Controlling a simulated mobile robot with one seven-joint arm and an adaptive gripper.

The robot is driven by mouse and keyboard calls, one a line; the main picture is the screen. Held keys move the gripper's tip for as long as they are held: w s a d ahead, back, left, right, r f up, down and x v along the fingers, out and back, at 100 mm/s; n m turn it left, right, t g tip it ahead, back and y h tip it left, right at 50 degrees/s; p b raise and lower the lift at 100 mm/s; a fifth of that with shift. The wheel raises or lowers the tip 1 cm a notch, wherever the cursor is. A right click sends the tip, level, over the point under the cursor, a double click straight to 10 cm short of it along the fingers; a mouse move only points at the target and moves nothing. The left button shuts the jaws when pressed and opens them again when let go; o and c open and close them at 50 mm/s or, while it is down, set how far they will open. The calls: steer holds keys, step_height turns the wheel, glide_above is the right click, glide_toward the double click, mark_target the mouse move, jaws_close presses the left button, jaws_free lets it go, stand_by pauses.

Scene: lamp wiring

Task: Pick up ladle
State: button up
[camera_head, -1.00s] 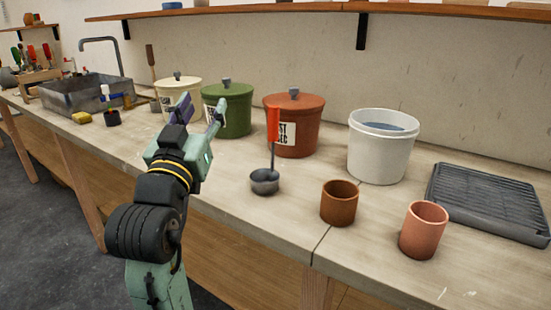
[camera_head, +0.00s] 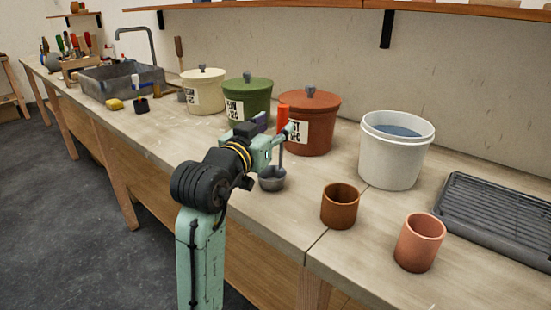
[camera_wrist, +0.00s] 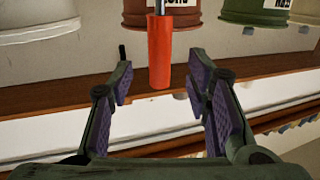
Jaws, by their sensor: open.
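The ladle has a red handle (camera_head: 283,120) pointing up and a grey metal bowl (camera_head: 272,180) resting on the bench. My gripper (camera_head: 274,127) is open at the handle's height, just in front of it in the head view. In the wrist view the red handle (camera_wrist: 159,52) hangs from the top of the picture, between and beyond the purple-padded fingers of my gripper (camera_wrist: 163,88). The fingers stand apart on both sides with gaps to the handle. The wrist picture looks upside down. My gripper partly hides the ladle's shaft in the head view.
A red-brown lidded pot (camera_head: 308,120) stands close behind the ladle, with a green pot (camera_head: 248,98) and cream pot (camera_head: 203,90) to its left. A white bucket (camera_head: 392,155), brown cup (camera_head: 340,207), pink cup (camera_head: 419,242) and dark rack (camera_head: 495,215) stand to the right.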

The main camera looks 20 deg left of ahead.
mark_target(280, 122)
steer(key=w+p, duration=0.2)
steer(key=w, duration=0.3)
steer(key=shift+w+d, duration=0.15)
steer(key=shift+d, duration=0.05)
jaws_close()
stand_by(0.3)
stand_by(0.4)
